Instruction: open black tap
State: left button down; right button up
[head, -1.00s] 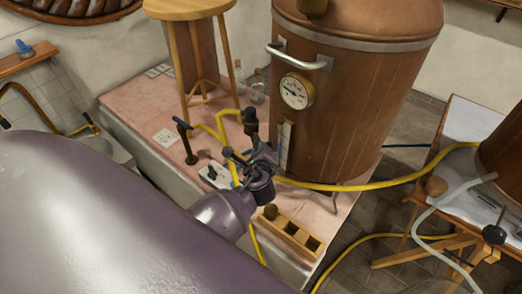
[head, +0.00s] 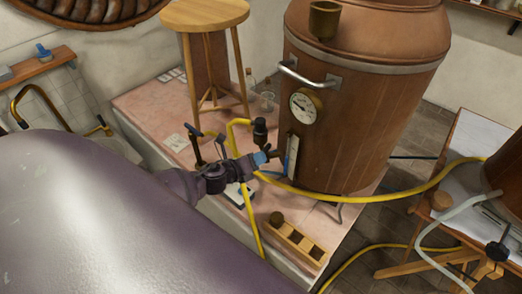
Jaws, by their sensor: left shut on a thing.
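My left gripper (head: 256,160) reaches in from the left over the pink platform, close to the front of the copper still. Its jaws are shut on a small blue piece (head: 262,157) beside a short brown stub (head: 277,154) at the still's lower front. At this size I cannot tell whether the blue piece is part of a tap. A black tap-like fitting (head: 260,131) stands upright at the end of a yellow pipe, just behind the gripper. A dark upright lever (head: 194,143) stands farther left on the platform. My right gripper is not in view.
The copper still (head: 357,110) with its gauge (head: 304,105) stands right of the gripper. A wooden stool (head: 205,14) is behind. A yellow hose (head: 360,202) runs to the right. A wooden block with holes (head: 297,240) lies on the platform (head: 150,108) in front.

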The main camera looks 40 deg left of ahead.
pick_arm(q)
jog(key=shift+w+a+m+g+h+b, duration=0.15)
jog(key=shift+a+m+g+h+b, duration=0.55)
jog(key=shift+m+h+b, duration=0.7)
jog(key=shift+w+a+m+g+h+b, duration=0.15)
jog(key=shift+a+m+g+h+b, duration=0.25)
jog(key=shift+m+g+h+b, duration=0.75)
jog(key=shift+w+a+m+g+h+b, duration=0.15)
jog(key=shift+a+m+g+h+b, duration=0.45)
jog(key=shift+m+h+b, duration=0.95)
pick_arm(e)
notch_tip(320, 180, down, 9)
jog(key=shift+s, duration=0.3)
pick_arm(q)
jog(key=shift+n, duration=0.3)
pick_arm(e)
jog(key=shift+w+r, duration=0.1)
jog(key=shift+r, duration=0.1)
pick_arm(q)
jog(key=c, duration=1.5)
grip_release()
jog(key=shift+o, duration=0.8)
jog(key=shift+d, duration=0.1)
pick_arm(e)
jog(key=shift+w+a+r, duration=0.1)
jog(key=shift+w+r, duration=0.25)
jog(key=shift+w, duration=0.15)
